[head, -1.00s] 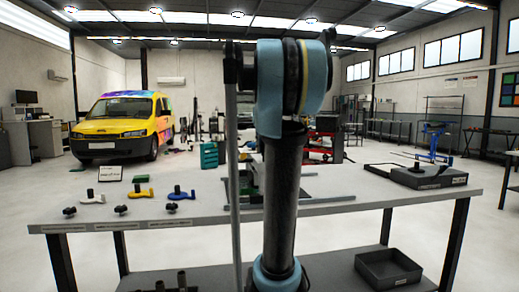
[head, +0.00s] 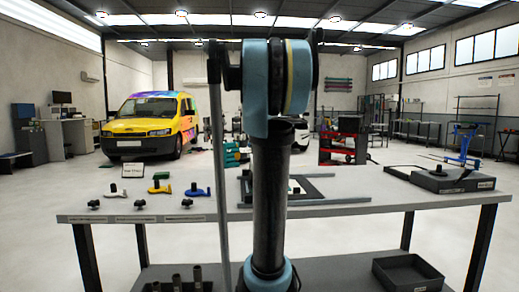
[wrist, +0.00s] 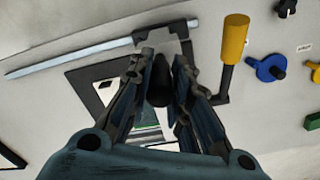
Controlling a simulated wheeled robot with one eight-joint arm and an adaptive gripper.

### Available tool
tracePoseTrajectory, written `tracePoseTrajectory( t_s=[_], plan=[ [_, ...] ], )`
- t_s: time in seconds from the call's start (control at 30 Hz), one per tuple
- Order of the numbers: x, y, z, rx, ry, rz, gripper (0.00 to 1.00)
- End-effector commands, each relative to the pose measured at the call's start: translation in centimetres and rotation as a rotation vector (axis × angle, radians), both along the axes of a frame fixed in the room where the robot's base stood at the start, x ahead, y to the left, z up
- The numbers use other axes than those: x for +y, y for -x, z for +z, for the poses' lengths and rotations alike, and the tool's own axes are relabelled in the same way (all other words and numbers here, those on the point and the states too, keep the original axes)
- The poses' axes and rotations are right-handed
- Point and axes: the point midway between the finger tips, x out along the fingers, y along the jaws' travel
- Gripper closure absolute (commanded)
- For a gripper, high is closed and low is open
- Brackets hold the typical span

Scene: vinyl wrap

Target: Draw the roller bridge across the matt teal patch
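My gripper (wrist: 160,75) points down over the bench in the wrist view, its two fingers apart. A dark upright knob (wrist: 160,88) shows between them, with pale gaps beside it; contact is unclear. Under the gripper is a dark-framed panel (wrist: 72,76) with white and dark greenish areas, largely hidden by the fingers. No teal patch is clearly visible. In the head view my arm hides the gripper and part of the frame (head: 318,188).
Blue (head: 197,190), yellow and green knobbed pieces and several black knobs lie at the bench's left. A dark box (head: 452,179) is at the right. An open tray (head: 408,273) sits on the lower shelf.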

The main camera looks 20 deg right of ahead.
Motion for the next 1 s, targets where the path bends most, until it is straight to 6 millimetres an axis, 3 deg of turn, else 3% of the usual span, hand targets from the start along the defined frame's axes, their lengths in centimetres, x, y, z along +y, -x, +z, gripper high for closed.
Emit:
tracePoseTrajectory(
  t_s=[0.03,0.1,0.13,0.57,1.0],
  plan=[
    [0.4,-0.4,0.2,-0.010,-0.009,0.005,0.77],
    [0.4,-0.4,0.2,-0.009,-0.009,0.005,0.61],
    [0.4,-0.4,0.2,-0.008,-0.009,0.005,0.60],
    [0.0,-0.1,0.9,-0.004,-0.006,0.000,0.60],
    [0.0,-0.2,8.6,-0.004,-0.006,0.000,0.60]
  ],
)
